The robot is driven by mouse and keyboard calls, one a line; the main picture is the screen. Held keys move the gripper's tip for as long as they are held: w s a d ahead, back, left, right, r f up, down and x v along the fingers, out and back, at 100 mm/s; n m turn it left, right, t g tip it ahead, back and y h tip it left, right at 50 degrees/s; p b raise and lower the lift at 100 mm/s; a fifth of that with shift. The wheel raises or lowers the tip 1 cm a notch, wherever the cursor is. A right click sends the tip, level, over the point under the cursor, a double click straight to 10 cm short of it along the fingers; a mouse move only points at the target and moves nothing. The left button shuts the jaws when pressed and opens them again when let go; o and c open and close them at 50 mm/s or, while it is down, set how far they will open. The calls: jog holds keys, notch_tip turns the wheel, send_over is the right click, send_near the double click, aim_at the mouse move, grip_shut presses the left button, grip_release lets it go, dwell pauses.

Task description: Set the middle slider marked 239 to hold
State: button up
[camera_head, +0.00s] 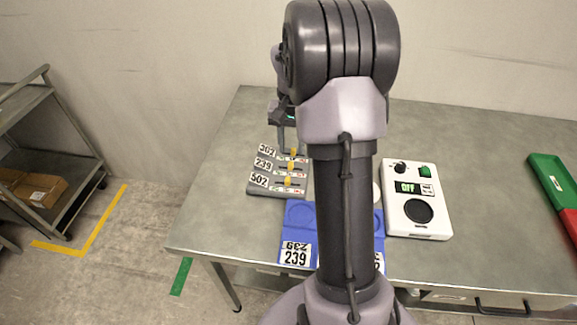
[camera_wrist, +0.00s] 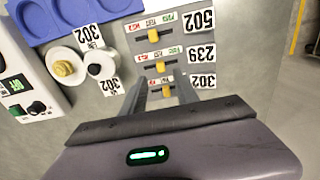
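The slider panel (camera_head: 276,192) stands at the table's left, with three rows marked 302, 239 and 502. The middle slider's yellow knob (camera_wrist: 160,67) sits near the middle of its track, between a red and a green label; the label words are too small to read surely. The 239 plate (camera_wrist: 201,55) shows upside down in the wrist view. My gripper (camera_wrist: 161,83) is over the panel's 302 side, its two fingers apart and nothing held. The 302 knob (camera_wrist: 167,91) shows between the fingers; contact cannot be told. The 239 knob lies just beyond the fingertips.
The 502 knob (camera_wrist: 153,36) is on the far row in the wrist view. A blue tray (camera_head: 298,238) lies in front of the panel. A white scale (camera_head: 417,222) reading OFF stands to the right. Pale round pieces marked 302 (camera_wrist: 64,68) stand beside the panel.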

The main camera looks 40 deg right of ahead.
aim_at(291, 163)
notch_tip(291, 163, down, 6)
jog(key=shift+f+b, duration=0.2)
jog(key=shift+b, duration=0.8)
grip_shut()
dwell(0.6)
